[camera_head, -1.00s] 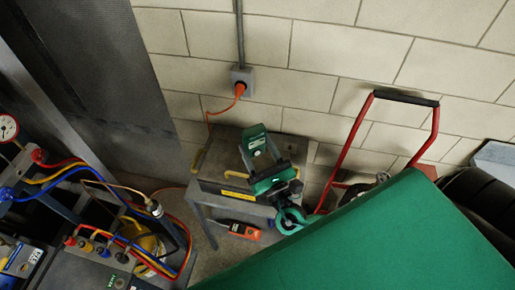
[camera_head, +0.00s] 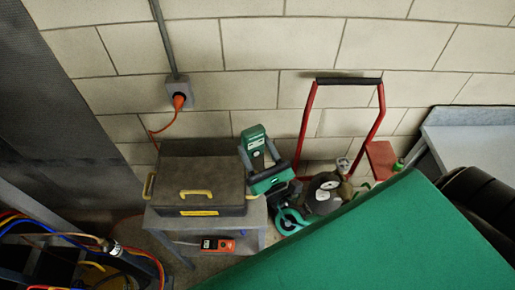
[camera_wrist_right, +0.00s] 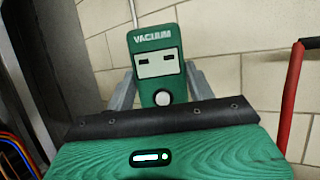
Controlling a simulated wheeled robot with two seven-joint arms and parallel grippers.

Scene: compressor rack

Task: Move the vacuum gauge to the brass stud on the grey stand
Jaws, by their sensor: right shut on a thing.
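The vacuum gauge (camera_head: 254,142) is a small green box. In the wrist view the gauge (camera_wrist_right: 155,66), labelled VACUUM, stands upright between the two grey fingers, with two dark windows and a white round button. My right gripper (camera_head: 262,164) is shut on it and holds it in front of the block wall, right of the grey toolbox in the picture. My left gripper is not in view. I cannot make out a brass stud. A grey-topped stand or bench (camera_head: 475,117) shows at the right edge, partly hidden; I cannot tell if it is the stand named.
A grey toolbox (camera_head: 200,170) with yellow handles sits on a small grey table (camera_head: 257,216). An orange meter (camera_head: 218,245) lies on its lower shelf. A red hand truck (camera_head: 305,125) stands at the wall. Coloured hoses (camera_head: 40,229) lie at lower left.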

